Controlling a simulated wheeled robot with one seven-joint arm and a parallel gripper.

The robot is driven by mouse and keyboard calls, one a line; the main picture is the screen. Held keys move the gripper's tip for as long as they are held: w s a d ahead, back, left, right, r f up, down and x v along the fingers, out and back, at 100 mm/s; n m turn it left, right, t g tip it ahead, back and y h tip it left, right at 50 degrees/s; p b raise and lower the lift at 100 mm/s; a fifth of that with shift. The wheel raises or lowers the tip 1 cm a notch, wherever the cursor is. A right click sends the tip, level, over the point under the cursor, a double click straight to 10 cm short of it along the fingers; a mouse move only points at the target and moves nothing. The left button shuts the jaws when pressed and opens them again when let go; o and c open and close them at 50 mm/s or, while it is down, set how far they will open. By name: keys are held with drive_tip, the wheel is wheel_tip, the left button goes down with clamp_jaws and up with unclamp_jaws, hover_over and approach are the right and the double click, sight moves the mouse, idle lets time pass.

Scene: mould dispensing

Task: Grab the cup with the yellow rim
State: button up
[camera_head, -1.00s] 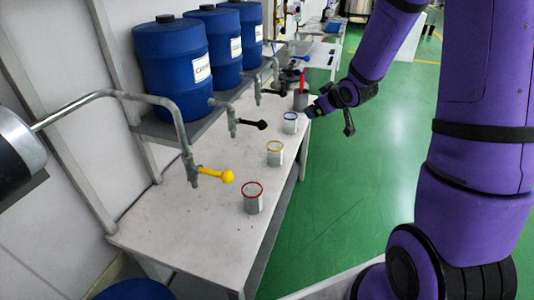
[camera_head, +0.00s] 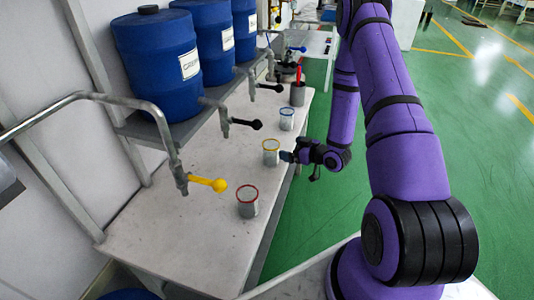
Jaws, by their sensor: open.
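The cup with the yellow rim (camera_head: 270,154) stands upright on the white table (camera_head: 180,245), between the red-rimmed cup and the blue-rimmed cup. It is a small grey-white cup with a yellow ring at its top. My gripper (camera_head: 287,156) is just to the right of this cup, pointing left at it near the table's right edge. The jaws are open. Whether the fingertips touch the cup is too small to tell.
A red-rimmed cup (camera_head: 247,202) stands nearer, a blue-rimmed cup (camera_head: 286,119) farther back. A grey container (camera_head: 298,95) with a red item stands behind. Blue barrels (camera_head: 160,75) sit on a shelf; a yellow-handled tap (camera_head: 207,183) overhangs the table. Green floor lies right.

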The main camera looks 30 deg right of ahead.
sight(265, 144)
drive_tip(key=x, duration=1)
drive_tip(key=shift+w+a+f, duration=0.25)
drive_tip(key=shift+f, duration=0.1)
drive_tip(key=shift+c, duration=0.2)
drive_tip(key=c, duration=1.1)
